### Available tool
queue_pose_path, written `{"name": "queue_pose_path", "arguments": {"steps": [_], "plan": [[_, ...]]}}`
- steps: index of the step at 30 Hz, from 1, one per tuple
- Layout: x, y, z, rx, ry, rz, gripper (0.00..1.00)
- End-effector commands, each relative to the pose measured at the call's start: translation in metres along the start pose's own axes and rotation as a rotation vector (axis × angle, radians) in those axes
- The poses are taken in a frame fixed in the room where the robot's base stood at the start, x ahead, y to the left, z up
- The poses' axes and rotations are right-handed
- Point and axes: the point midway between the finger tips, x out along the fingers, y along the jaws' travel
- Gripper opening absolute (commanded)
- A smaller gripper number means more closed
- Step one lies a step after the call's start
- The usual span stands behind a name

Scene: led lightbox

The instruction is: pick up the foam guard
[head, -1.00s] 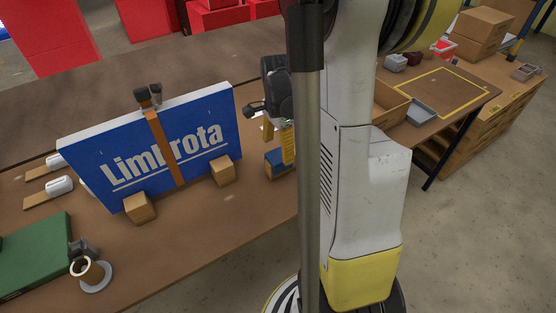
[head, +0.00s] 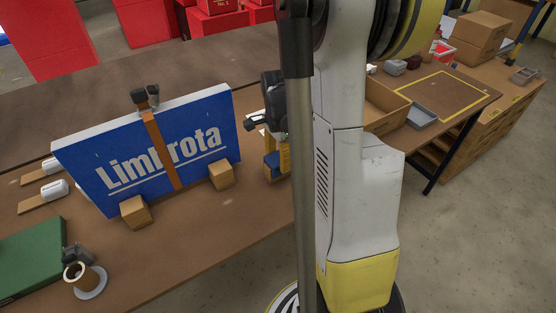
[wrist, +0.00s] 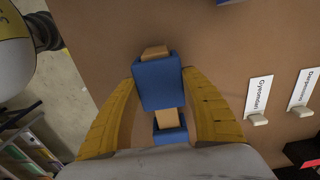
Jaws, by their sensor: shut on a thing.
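The foam guard appears to be the blue block (wrist: 158,84) between my yellow fingers in the wrist view, with tan wood-coloured material showing at its far end and behind it. A second blue piece (wrist: 170,136) lies nearer the palm; I cannot tell if the two are joined. My gripper (wrist: 161,76) is shut on the nearer-fingertip blue block, one finger against each side. In the head view the blue guard (head: 270,168) is low at the bench, right of the sign, and my gripper (head: 279,160) reaches down to it. My column and arm hide part of it.
A blue "Limbrota" sign (head: 150,150) with an orange strap stands left of the gripper, with wooden blocks (head: 221,176) before it. White name cards (wrist: 260,92) lie at right in the wrist view. A green case (head: 28,258) and a tape roll (head: 85,277) are at front left.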

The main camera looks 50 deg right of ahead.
Motion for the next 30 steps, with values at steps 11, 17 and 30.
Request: {"name": "queue_pose_path", "arguments": {"steps": [11, 17, 30], "plan": [[-0.051, 0.013, -0.009, 0.006, 0.000, 0.000, 0.23], [-0.078, 0.051, -0.035, 0.006, 0.000, 0.000, 0.23], [-0.108, 0.096, -0.066, 0.001, 0.000, 0.000, 0.23]]}}
